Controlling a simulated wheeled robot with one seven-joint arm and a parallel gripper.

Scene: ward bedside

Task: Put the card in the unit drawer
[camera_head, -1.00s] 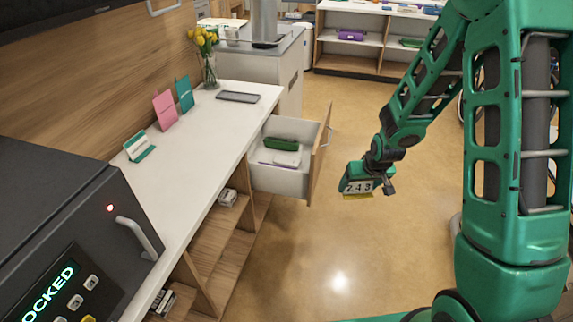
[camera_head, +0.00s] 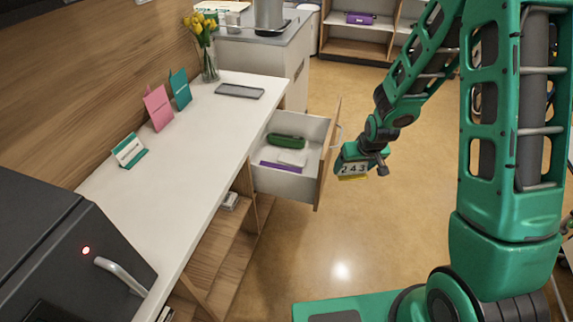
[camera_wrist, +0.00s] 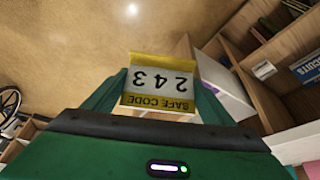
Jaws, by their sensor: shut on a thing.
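The card (camera_head: 353,170) is white with yellow edges and reads "243". In the wrist view the card (camera_wrist: 160,84) also shows the words "SAFE CODE". My gripper (camera_head: 357,160) is shut on the card, holding it in the air just right of the drawer front. In the wrist view my gripper's fingers (camera_wrist: 157,98) stand on both sides of it. The unit drawer (camera_head: 325,155) is pulled out from under the white counter. Inside lie a green case (camera_head: 286,141), a white item (camera_head: 292,157) and a flat purple item (camera_head: 280,167). The rest of the drawer floor is partly hidden.
The white counter (camera_head: 190,150) carries a grey tablet (camera_head: 240,91), stand-up cards (camera_head: 158,107) and a vase of yellow flowers (camera_head: 207,60). A dark safe (camera_head: 60,230) with a red light stands at lower left. Open floor (camera_head: 380,225) lies right of the drawer.

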